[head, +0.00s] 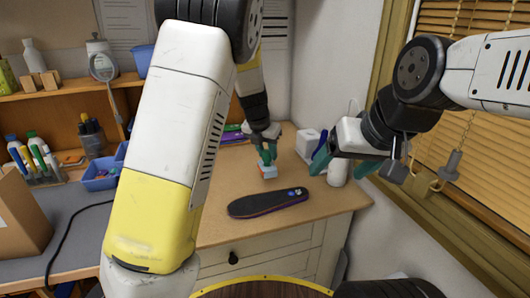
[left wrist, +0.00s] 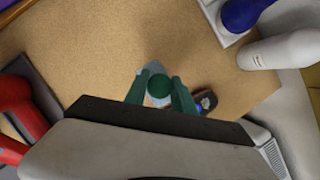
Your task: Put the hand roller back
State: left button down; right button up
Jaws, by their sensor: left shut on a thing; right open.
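My left gripper (head: 267,153) points down over the far part of the wooden table and is shut on the hand roller. The roller's light blue lower part with a reddish edge (head: 267,171) shows beneath the fingers. In the left wrist view its round green handle end (left wrist: 159,86) sits between my left fingertips (left wrist: 160,92). I cannot tell whether the roller touches the table. A dark insole (head: 268,203) with a purple edge lies nearer on the table. My right gripper (head: 345,160) is open and empty, raised above the table's right side.
Red objects (left wrist: 20,108) lie at that view's left. Blue bins (head: 100,174) and a shelf (head: 60,92) stand left. Bare tabletop surrounds the insole.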

aim_at(265, 158)
pick_arm(q)
jog(key=w+f, duration=0.2)
jog(key=w, duration=0.1)
jog(key=w+f, duration=0.1)
jog(key=f, duration=0.1)
jog(key=shift+w+a, duration=0.3)
jog(key=shift+r, duration=0.1)
jog(key=shift+s+f, duration=0.2)
jog(key=shift+f, duration=0.6)
jog(key=c, duration=1.1)
grip_release()
jog(key=shift+o, duration=0.2)
jog(key=shift+w, duration=0.1)
jog(key=shift+r, duration=0.1)
